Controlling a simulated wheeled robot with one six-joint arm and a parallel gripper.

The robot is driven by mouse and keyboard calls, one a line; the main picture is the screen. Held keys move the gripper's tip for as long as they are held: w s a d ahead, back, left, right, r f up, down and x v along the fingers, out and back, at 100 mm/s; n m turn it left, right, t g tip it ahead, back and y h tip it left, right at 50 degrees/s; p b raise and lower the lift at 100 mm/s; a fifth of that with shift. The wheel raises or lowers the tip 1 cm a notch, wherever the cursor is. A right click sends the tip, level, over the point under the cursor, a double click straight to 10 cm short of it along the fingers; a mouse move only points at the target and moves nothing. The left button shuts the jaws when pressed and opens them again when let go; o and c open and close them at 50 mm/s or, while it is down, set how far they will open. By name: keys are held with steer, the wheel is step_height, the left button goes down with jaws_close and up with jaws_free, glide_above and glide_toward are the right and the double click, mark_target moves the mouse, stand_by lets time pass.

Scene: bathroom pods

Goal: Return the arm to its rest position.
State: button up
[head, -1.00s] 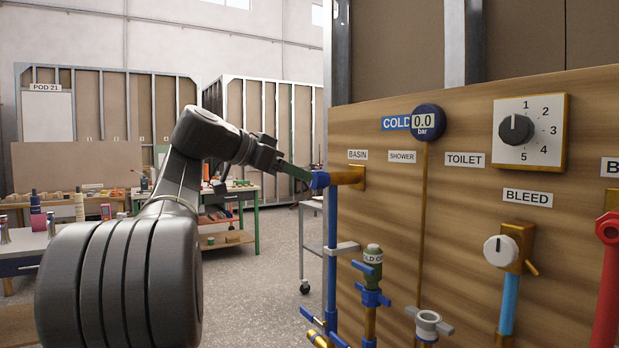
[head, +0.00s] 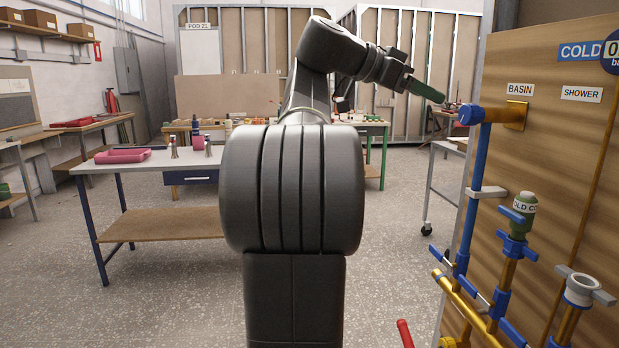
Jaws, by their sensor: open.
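My arm rises in the middle of the head view and bends over to the right, raised above the floor. My gripper (head: 425,90) is at its end, with a long green finger pointing right and slightly down. The jaws are open and I see nothing held in them; the second finger is not clear from this side. The fingertip shows a little left of and above the blue fitting (head: 470,115) on the basin pipe, with a small gap in the picture.
The wooden panel (head: 560,150) with pipes and valves stands close on the right. A red handle (head: 404,333) shows at the bottom. The floor between is clear.

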mark_target(464, 114)
steer(key=b+x, duration=0.1)
steer(key=x, duration=1.2)
steer(key=shift+w+r+p, duration=0.1)
steer(key=shift+r+p, duration=0.1)
steer(key=shift+p, duration=0.3)
steer(key=shift+a+f+n, duration=0.15)
steer(key=shift+n, duration=0.15)
